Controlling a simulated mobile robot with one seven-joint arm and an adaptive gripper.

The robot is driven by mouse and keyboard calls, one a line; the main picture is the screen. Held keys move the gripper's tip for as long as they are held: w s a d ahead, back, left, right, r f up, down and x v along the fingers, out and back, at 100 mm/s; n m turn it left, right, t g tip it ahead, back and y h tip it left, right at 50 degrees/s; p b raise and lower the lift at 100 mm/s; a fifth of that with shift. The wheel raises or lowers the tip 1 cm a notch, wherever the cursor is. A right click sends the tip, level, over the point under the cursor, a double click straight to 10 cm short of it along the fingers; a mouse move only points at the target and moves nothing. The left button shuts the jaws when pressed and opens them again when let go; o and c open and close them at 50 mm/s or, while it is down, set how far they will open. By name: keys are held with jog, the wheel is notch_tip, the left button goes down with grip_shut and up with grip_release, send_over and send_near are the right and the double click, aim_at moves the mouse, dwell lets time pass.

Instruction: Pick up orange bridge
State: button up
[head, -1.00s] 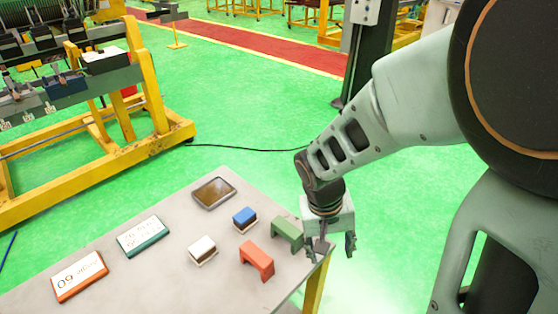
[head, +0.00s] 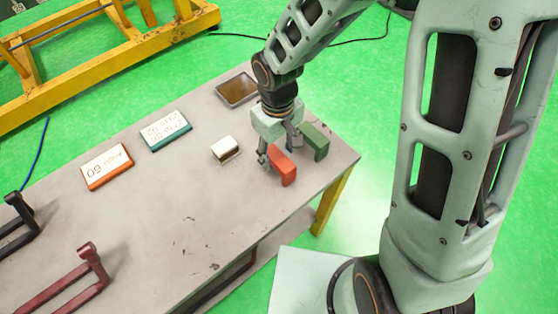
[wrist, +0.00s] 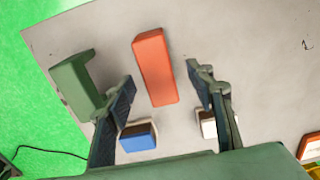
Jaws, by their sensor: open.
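The orange bridge (head: 283,170) stands on the grey table near its right end. In the wrist view the orange bridge (wrist: 155,67) lies between the lines of my two fingers, its near end between the fingertips. My gripper (head: 279,153) is open and empty, pointing down over the bridge. In the wrist view my gripper (wrist: 161,84) has one finger on each side of the bridge, with gaps to both. I cannot tell how far the fingertips are above the table. Part of the bridge is hidden by my gripper in the head view.
A green bridge (head: 315,142) stands close beside my gripper. A white-topped block (head: 225,148) and a blue-topped block (wrist: 138,137) are near the fingers. Two signs (head: 107,166) (head: 166,130) and a dark tray (head: 237,89) lie farther off. The table's front middle (head: 210,215) is clear.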

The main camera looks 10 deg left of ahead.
aim_at(279, 158)
jog(key=shift+w+d+f, duration=0.1)
jog(key=shift+f, duration=2.25)
jog(key=shift+c, duration=0.5)
grip_shut()
